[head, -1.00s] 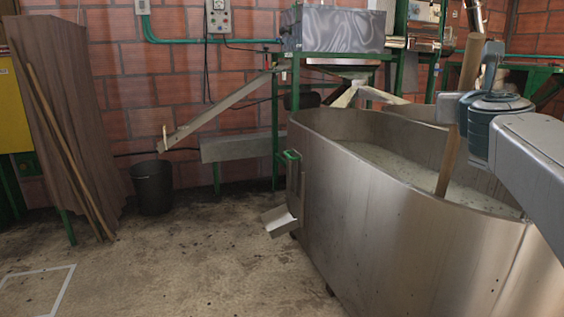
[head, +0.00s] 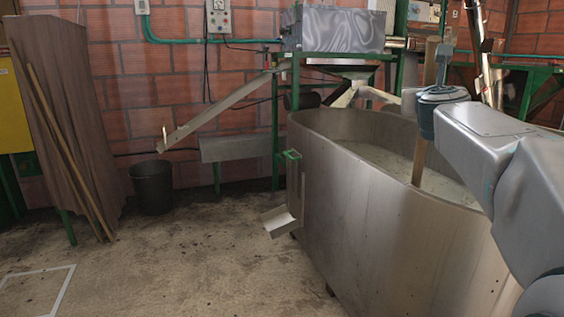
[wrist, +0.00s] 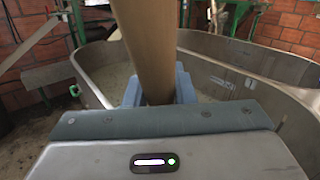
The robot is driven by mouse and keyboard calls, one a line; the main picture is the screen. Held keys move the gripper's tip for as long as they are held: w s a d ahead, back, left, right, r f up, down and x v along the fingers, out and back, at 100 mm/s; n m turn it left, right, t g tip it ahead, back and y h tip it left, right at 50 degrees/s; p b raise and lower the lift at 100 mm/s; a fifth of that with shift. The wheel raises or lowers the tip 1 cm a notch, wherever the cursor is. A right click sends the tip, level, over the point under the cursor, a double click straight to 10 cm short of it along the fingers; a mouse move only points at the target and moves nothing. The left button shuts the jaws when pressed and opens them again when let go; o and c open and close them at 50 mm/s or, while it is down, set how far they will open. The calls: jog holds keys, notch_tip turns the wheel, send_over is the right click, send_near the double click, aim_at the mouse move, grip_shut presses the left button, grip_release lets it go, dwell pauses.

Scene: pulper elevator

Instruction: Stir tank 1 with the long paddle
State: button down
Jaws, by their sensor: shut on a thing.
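The long wooden paddle (head: 421,158) stands nearly upright in the tank, its lower end hidden in the pale liquid. My gripper (wrist: 158,92) is shut on the paddle's shaft, which runs up between the fingers in the wrist view (wrist: 146,40). The tank holds greyish liquid with specks (head: 385,160).
A green metal frame (head: 275,135) with a sloping chute (head: 225,112) stands behind the tank. A black bucket (head: 152,187) and leaning wooden poles (head: 66,150) are at the left. The tank's spout (head: 280,220) juts out over clear concrete floor (head: 190,260).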

jog(key=shift+s+d, duration=1.9)
jog(key=shift+s, duration=3.25)
jog(key=w+a+p, duration=0.1)
jog(key=w+a, duration=0.3)
jog(key=w, duration=0.6)
jog(key=w+a+p, duration=0.2)
jog(key=w+a, duration=0.2)
jog(key=w, duration=0.7)
jog(key=s+d+b, duration=0.2)
jog(key=s+d, duration=0.1)
jog(key=s, duration=0.3)
jog(key=shift+s, duration=0.4)
jog(key=shift+r, duration=0.1)
jog(key=shift+d, duration=0.1)
